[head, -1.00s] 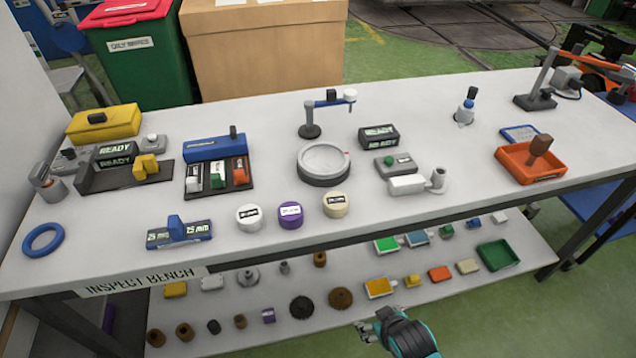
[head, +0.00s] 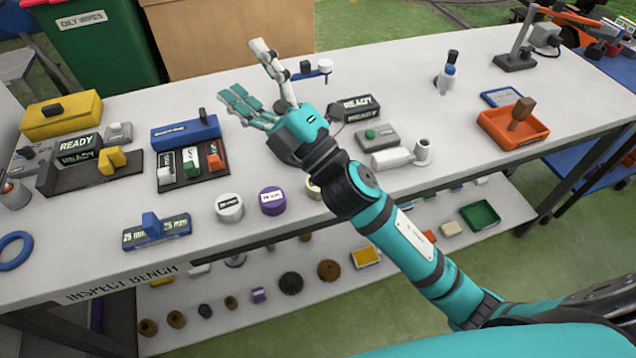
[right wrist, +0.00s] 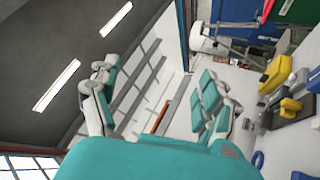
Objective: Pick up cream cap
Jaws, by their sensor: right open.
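The cream cap (head: 314,188) sits on the white inspection bench (head: 330,230) near its front edge. Only its left part shows in the head view; my right forearm covers the rest. My right gripper (head: 247,78) is open and empty, over the back of the bench, with its fingers pointing up and left. It is beyond the cap and apart from it. The right wrist view shows the spread fingers (right wrist: 155,98) with nothing between them. My left gripper is not in view.
A purple cap (head: 272,201) and a white cap (head: 230,208) stand in a row left of the cream cap. The round turntable is hidden behind my right arm.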

